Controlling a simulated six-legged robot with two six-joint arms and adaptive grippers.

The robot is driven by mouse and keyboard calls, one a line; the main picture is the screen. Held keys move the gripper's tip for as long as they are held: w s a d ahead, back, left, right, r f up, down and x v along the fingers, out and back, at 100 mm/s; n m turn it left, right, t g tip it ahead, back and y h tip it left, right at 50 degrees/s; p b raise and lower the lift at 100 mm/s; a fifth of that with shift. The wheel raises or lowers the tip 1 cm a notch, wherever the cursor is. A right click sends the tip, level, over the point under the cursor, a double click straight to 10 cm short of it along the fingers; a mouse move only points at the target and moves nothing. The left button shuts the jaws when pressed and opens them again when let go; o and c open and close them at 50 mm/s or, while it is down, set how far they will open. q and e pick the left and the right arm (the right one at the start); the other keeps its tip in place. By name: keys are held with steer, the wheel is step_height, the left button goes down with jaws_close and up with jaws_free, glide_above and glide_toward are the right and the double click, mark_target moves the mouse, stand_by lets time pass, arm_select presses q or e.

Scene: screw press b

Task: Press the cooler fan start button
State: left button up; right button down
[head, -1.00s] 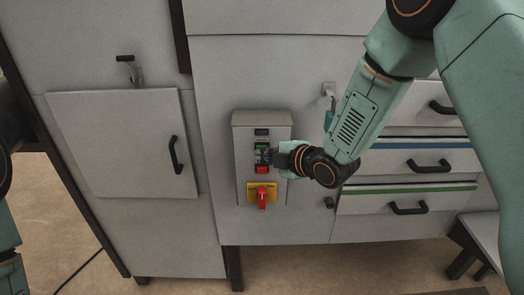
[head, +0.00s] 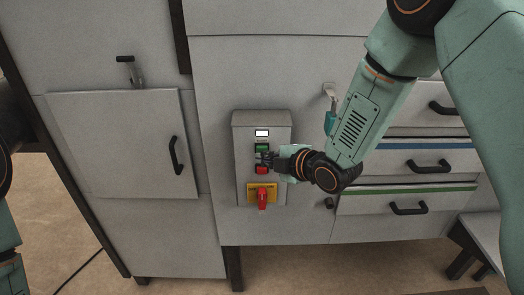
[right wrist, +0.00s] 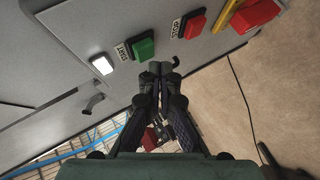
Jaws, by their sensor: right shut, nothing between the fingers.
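The control box (head: 242,170) is a grey panel on the machine front. Its green start button (head: 261,148) sits above the red stop button (head: 261,170), and a white lamp (head: 262,133) is lit at the top. In the right wrist view the green button (right wrist: 143,48) carries a START label and the lamp (right wrist: 102,64) glows. My right gripper (head: 268,157) is shut and empty, in front of the box near the two buttons. In the wrist view its fingertips (right wrist: 160,68) lie just below the green button and look apart from it. My left gripper is not in view.
A red rotary switch on a yellow plate (head: 252,192) is below the buttons. A hinged door with a black handle (head: 115,150) is to the left. Drawers (head: 385,201) with black handles are to the right, behind my arm.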

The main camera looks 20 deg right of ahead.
steer(key=shift+s, duration=0.15)
steer(key=shift+s+a, duration=0.25)
steer(key=shift+s, duration=0.55)
steer(key=shift+s+a, duration=0.2)
steer(key=shift+s, duration=0.55)
steer(key=shift+s+a, duration=0.25)
steer(key=shift+s, duration=0.55)
